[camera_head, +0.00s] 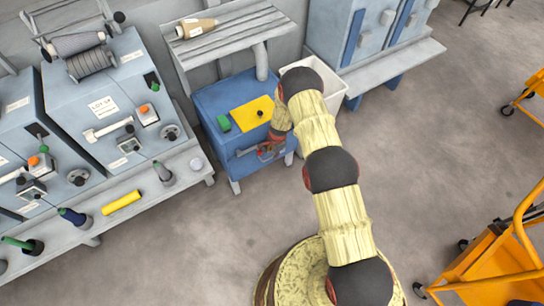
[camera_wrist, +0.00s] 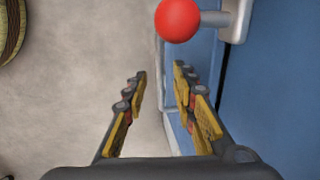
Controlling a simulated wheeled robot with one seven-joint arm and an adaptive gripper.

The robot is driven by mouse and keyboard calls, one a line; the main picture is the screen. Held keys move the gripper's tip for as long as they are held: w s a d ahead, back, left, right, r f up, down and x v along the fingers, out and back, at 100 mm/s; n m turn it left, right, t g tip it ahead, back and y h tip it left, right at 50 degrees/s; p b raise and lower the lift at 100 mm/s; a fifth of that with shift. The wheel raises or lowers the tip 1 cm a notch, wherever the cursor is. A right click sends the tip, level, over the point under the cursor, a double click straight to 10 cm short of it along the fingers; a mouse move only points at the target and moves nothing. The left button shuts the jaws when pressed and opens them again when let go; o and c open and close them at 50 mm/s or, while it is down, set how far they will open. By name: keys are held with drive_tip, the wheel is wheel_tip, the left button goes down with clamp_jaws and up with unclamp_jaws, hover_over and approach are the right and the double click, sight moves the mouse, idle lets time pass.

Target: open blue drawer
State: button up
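The blue cabinet (camera_head: 212,105) stands below a slatted shelf in the head view, its front facing me. A grey bar handle (camera_head: 245,151) shows on its front, partly hidden by my arm. My gripper (camera_head: 268,152) is at the right part of that front. In the wrist view my gripper (camera_wrist: 160,82) is open, with nothing between its fingers. A red ball knob (camera_wrist: 178,20) on a grey stem sits beyond the fingertips, apart from them. The blue front (camera_wrist: 275,90) fills the right side, with a dark vertical gap in it. The right finger is close to the cabinet's edge.
On the cabinet top lie a yellow sheet (camera_head: 250,115) and a green item (camera_head: 223,123). A white bin (camera_head: 334,84) stands close to its right. A spinning-machine bench (camera_head: 150,208) is at left, orange carts (camera_head: 490,265) at right. The floor in front is clear.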

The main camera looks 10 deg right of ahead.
drive_tip(key=shift+w+a+f+b, duration=0.1)
drive_tip(key=shift+w+f+b, duration=0.15)
drive_tip(key=shift+f, duration=0.65)
drive_tip(key=shift+w+f+b, duration=0.15)
drive_tip(key=shift+f+b, duration=0.1)
drive_tip(key=shift+f, duration=0.65)
drive_tip(key=shift+c, duration=0.4)
clamp_jaws()
